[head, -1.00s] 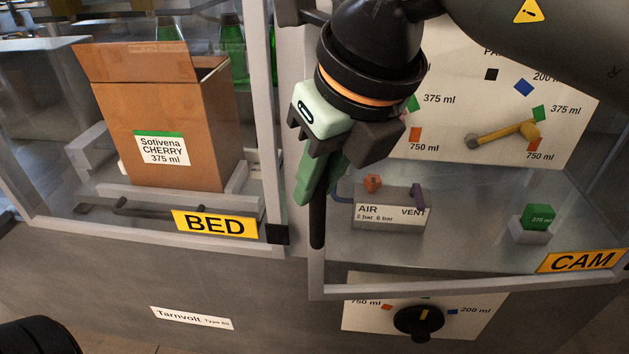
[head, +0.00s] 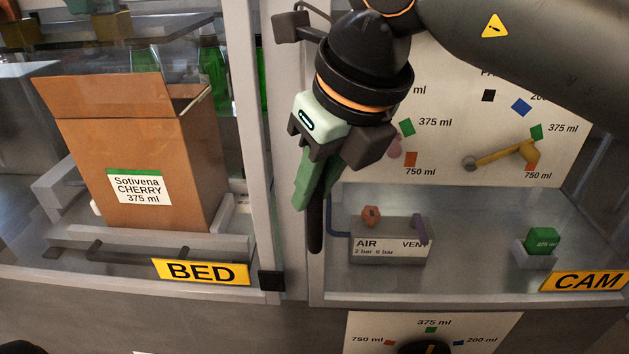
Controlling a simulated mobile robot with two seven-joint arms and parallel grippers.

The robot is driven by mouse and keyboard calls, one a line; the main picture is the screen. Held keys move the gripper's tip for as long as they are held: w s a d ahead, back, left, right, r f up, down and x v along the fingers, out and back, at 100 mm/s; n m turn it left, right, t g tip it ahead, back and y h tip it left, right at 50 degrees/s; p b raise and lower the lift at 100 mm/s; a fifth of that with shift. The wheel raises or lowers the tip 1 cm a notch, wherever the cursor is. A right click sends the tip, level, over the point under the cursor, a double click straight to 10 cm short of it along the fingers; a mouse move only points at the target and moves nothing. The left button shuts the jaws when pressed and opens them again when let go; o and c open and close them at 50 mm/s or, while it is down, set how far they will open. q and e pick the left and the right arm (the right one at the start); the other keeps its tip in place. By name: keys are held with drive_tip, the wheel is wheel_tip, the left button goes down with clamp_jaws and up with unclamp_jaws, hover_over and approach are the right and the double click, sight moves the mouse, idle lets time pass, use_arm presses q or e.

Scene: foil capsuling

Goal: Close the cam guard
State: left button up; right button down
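The cam guard (head: 480,299) is a grey-framed clear panel with a yellow CAM label (head: 585,281) at its lower right. Its lower edge lies nearly in line with the bed guard's frame; whether a small gap is left I cannot tell. A dark upright handle (head: 316,232) is at its left side. My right gripper (head: 317,190), with green fingers, is at this handle and appears shut on it, with the lower end sticking out below. The gripper and arm hide the handle's upper part. My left gripper is not in view.
Left is the bed guard (head: 120,284) with a BED label (head: 200,272), a brown carton (head: 140,160) behind it. Behind the cam guard are an air/vent block (head: 390,240), a green cube (head: 542,240) and a yellow lever (head: 500,153). A dial (head: 425,347) is below.

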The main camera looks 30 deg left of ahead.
drive_tip(key=shift+w+a+r, duration=0.1)
drive_tip(key=shift+w+r, duration=0.05)
drive_tip(key=shift+w, duration=0.25)
drive_tip(key=c, duration=1.2)
unclamp_jaws()
drive_tip(key=shift+c, duration=0.2)
drive_tip(key=o, duration=0.3)
drive_tip(key=shift+w+a, duration=0.1)
drive_tip(key=shift+w, duration=0.05)
drive_tip(key=shift+o, duration=0.9)
drive_tip(key=p+v, duration=0.1)
drive_tip(key=v, duration=1.1)
drive_tip(key=shift+s, duration=0.25)
